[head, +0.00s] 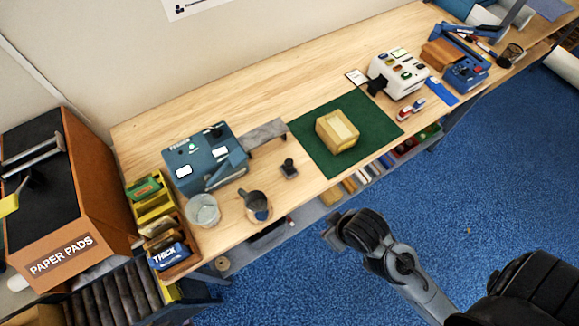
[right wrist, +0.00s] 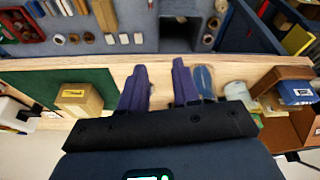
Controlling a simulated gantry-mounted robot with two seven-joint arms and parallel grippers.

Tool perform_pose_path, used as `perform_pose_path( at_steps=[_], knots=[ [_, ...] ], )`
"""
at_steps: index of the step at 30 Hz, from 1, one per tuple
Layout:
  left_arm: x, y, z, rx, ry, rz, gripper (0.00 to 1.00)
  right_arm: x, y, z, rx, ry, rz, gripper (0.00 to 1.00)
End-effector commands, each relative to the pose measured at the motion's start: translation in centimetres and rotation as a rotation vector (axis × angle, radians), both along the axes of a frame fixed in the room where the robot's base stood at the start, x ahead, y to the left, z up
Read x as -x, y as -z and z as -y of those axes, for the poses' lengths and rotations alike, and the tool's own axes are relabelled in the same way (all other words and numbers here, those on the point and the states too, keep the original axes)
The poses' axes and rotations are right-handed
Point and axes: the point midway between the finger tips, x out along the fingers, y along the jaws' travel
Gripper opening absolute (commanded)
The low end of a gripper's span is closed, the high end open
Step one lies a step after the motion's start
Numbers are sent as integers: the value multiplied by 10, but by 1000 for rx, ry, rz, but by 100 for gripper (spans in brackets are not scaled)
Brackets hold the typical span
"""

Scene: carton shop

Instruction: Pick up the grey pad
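A flat grey-brown strip (head: 263,132) lies at the outlet of the blue machine (head: 205,160), beside the green mat; it is the only thing I see that could be the grey pad, and I cannot tell for sure. It is hidden in the right wrist view. My right gripper (head: 345,228) is in front of the bench's near edge, apart from the strip. In the right wrist view its two dark fingers (right wrist: 160,85) stand apart with nothing between them. My left gripper is not in view.
A small carton (head: 337,132) sits on the green mat (head: 305,130). A black stamp (head: 289,169), a dark jug (head: 257,206) and a clear cup (head: 203,211) stand near the front edge. A PAPER PADS bin (head: 75,240) is at left. A white machine (head: 398,75) is at right.

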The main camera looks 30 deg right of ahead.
Motion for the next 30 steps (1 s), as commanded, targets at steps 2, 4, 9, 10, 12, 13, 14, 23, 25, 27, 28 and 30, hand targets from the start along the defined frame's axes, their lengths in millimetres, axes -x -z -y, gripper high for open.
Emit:
perform_pose_path(
  at_steps=[2,4,9,10,12,13,14,23,25,27,28,30],
  knots=[
    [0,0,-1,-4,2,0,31,0,0,0,0,0,0,31],
    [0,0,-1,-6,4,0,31,0,0,0,0,0,0,31],
    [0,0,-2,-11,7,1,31,0,0,0,0,0,0,42],
    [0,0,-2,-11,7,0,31,0,0,0,0,0,0,47],
    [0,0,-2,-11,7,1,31,0,0,0,0,0,0,57],
    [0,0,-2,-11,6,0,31,0,0,0,0,0,0,62],
    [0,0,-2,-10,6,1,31,0,0,0,0,0,0,67],
    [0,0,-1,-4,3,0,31,0,0,0,0,0,1,85],
    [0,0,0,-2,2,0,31,-1,-1,0,-1,1,3,85],
    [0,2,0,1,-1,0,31,-5,0,0,4,-7,15,85],
    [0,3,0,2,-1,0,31,-8,1,1,9,-15,24,85],
    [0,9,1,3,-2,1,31,-21,5,1,30,-51,64,85]
  ],
)
